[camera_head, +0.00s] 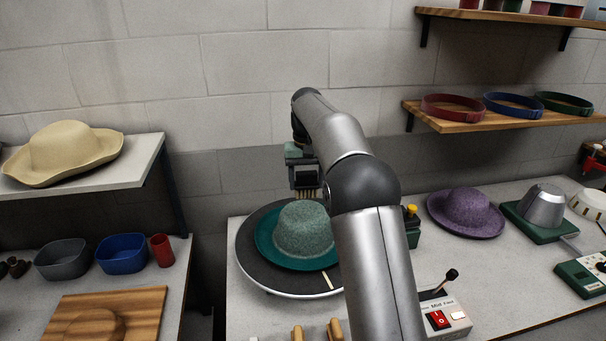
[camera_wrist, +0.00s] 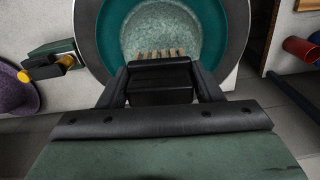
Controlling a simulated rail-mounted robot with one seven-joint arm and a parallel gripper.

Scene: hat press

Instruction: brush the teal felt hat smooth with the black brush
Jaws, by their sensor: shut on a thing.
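The teal felt hat (camera_head: 303,230) sits crown up on a dark round turntable (camera_head: 251,262) with a pale rim. Its crown looks paler and speckled, while its brim is smooth teal. My gripper (camera_head: 305,180) is at the far side of the hat, just above the crown, and is shut on the black brush (camera_wrist: 160,84). The brush's tan bristles (camera_wrist: 160,54) point toward the hat (camera_wrist: 160,28) and overlap the crown's edge in the wrist view. I cannot tell whether they touch it. My arm hides the right part of the turntable.
A purple hat (camera_head: 466,212) and a metal hat form (camera_head: 543,207) stand on the bench to the right. A switch box with a lever (camera_head: 440,318) is in front. A straw hat (camera_head: 64,152) rests on the left shelf.

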